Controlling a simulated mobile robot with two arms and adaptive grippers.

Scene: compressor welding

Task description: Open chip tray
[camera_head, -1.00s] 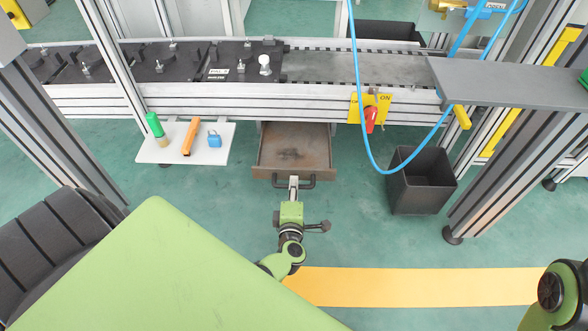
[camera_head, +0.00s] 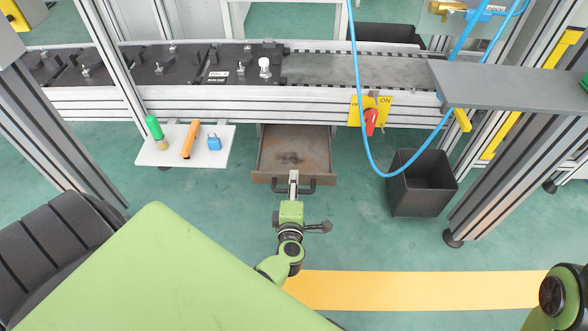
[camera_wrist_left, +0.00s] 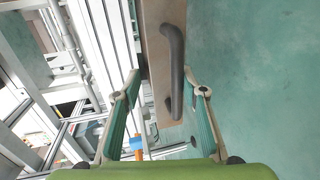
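The chip tray (camera_head: 292,152) is a brown, box-like drawer with a dark handle (camera_head: 305,187) on its front. It stands out from under the conveyor bench, and its inside shows. In the head view the left gripper (camera_head: 293,179) is over the middle of the handle, seen edge-on. My right gripper is out of view.
A white shelf (camera_head: 160,154) left of the tray carries a green-capped item, an orange item and a blue padlock (camera_head: 214,141). A black bin (camera_head: 421,185) stands to the right under a hanging blue hose (camera_head: 365,135). The floor before the tray is clear.

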